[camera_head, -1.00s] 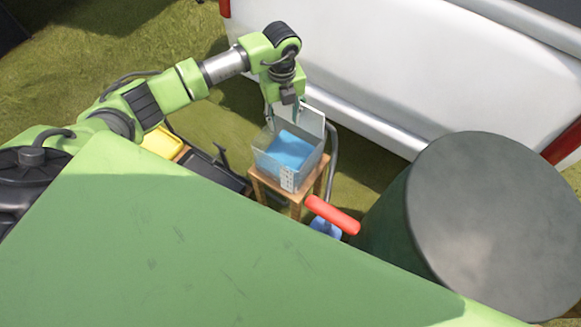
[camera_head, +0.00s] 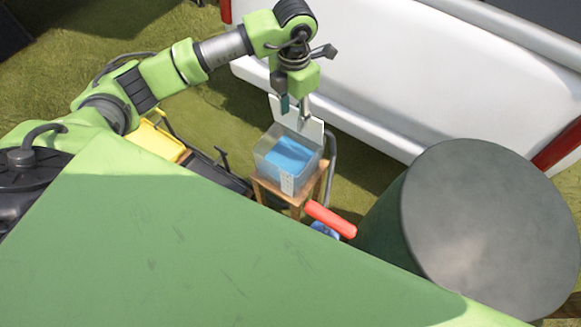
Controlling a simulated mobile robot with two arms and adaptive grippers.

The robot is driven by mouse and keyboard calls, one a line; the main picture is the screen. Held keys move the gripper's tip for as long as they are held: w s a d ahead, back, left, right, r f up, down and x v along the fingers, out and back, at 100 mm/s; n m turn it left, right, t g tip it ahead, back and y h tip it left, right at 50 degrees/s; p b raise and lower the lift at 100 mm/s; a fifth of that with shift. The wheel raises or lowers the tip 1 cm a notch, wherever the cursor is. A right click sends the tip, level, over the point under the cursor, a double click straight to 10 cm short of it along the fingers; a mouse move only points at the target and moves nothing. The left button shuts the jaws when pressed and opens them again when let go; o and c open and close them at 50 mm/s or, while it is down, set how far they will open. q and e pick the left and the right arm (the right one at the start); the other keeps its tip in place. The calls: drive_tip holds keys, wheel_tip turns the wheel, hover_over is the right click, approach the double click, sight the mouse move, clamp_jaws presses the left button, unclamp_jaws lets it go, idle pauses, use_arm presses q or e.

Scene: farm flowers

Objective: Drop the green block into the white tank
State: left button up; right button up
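The tank (camera_head: 272,170) is a clear-walled box with a pale rim and blue contents, standing on a small wooden stool (camera_head: 297,199). A white upright panel (camera_head: 314,130) stands at its back edge. My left gripper (camera_head: 294,110) is above the tank's back part, pointing down, with its two fingers apart and no object visible between them. I cannot make out a separate green block; the green piece above the fingers looks like part of my arm. My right gripper is out of view.
A large dark-topped drum (camera_head: 490,225) stands at the right. A white vehicle (camera_head: 400,80) is behind the tank. A red-handled object (camera_head: 330,219) is near the stool, and a yellow container (camera_head: 160,141) lies to the left. Grass shows between them.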

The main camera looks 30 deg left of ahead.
use_arm(q)
drive_tip(key=s+d+r+m, duration=0.1)
drive_tip(key=s+r+m, duration=0.4)
drive_tip(key=m, duration=0.9)
drive_tip(key=s+d+r+m+p, duration=0.1)
drive_tip(key=s+r+m, duration=0.5)
drive_tip(key=m, duration=0.8)
drive_tip(key=shift+s+d+r, duration=0.15)
drive_tip(key=shift+d+r, duration=0.15)
